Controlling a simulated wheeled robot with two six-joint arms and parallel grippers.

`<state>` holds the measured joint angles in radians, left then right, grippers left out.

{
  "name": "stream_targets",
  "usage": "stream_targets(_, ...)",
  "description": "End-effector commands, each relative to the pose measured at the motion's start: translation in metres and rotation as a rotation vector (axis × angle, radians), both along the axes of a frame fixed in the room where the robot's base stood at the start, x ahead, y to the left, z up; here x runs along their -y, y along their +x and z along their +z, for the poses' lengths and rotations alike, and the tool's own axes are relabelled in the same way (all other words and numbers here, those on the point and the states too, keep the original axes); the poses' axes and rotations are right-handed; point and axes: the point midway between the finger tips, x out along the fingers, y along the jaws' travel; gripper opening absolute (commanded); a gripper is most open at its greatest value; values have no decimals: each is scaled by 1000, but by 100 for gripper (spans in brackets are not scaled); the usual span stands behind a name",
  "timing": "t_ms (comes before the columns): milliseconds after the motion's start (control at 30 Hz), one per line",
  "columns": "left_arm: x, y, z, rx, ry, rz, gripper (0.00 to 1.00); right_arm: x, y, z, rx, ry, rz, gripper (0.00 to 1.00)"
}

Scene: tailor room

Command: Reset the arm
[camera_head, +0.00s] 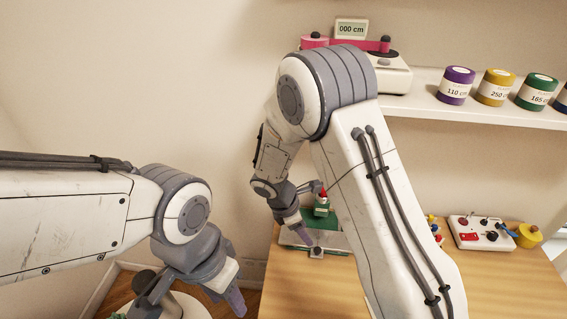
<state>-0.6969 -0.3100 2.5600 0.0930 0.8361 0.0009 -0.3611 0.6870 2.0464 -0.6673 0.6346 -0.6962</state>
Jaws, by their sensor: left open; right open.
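My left arm comes in from the left edge, and its gripper (190,292) hangs low in front of the wall and floor, left of the wooden table. Its jaws are apart with nothing seen between them. My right arm rises from the bottom, bends near the shelf, and its gripper (308,214) hangs down over the table's back left part. Its jaws are apart and I see nothing held. It overlaps a small green item with a red top (322,203) in the picture; I cannot tell whether they touch.
The wooden table (300,292) has free room at front. A white control box (482,233) and a yellow spool (528,236) stand at its back right. The wall shelf (420,107) holds a measuring device reading 000 cm (351,29) and several labelled spools, including a purple one (456,85).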

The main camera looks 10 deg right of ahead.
Motion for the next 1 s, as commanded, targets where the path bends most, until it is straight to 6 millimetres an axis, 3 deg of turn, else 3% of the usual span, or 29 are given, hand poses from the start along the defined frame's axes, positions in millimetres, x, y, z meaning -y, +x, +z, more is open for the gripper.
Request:
stream_targets(167,0,0,0,0,0,0,46,-4,-3,9,16,9,-27,60)
stream_targets(267,0,0,0,0,0,0,46,-16,-15,31,55,38,-103,60)
stream_targets(367,0,0,0,0,0,0,46,-32,-38,64,109,89,-234,60)
stream_targets(600,0,0,0,0,0,0,46,-66,-119,132,184,259,-598,60)
stream_targets(800,0,0,0,0,0,0,46,-81,-186,162,167,386,-853,60)
stream_targets(1000,0,0,0,0,0,0,46,-87,-221,173,132,446,-987,60)
